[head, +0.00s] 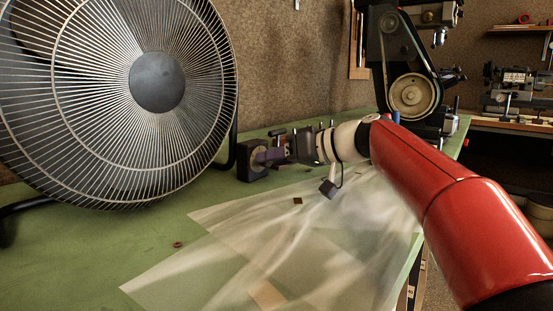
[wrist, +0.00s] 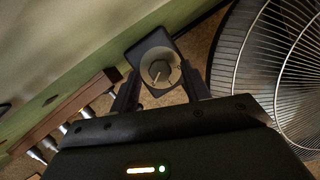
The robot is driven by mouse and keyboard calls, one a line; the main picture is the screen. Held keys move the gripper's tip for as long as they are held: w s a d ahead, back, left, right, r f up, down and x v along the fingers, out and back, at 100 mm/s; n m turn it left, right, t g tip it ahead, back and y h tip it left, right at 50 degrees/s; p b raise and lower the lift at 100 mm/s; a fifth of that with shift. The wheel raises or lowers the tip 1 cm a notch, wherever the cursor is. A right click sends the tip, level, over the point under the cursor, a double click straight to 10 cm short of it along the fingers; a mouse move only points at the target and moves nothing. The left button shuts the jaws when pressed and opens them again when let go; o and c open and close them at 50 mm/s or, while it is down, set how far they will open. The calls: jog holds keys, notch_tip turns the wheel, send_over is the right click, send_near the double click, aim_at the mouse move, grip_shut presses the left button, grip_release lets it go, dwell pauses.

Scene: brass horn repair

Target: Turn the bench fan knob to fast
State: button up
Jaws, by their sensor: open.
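The bench fan (head: 130,165) stands at the left of the green bench, and its wire guard fills the right of the wrist view (wrist: 285,60). A small dark control box (head: 256,174) sits on the bench to the right of the fan. In the wrist view its round grey knob (wrist: 160,71) sits on a pale dial plate, with a light pointer line toward the lower left. My gripper (wrist: 161,78) is open, with one finger on each side of the knob. I cannot tell whether they touch it. In the head view my gripper (head: 272,155) reaches the box from the right.
Translucent sheets (head: 240,225) cover much of the bench under my arm. A red ring (head: 178,244) and a dark square piece (head: 298,200) lie there. A belt machine (head: 411,94) stands behind my arm. A wooden rack of tools (wrist: 66,122) is at the wrist view's left.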

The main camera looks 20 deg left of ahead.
jog(key=v, duration=0.7)
jog(key=shift+d+r+b, duration=0.1)
jog(key=shift+d+b, duration=0.2)
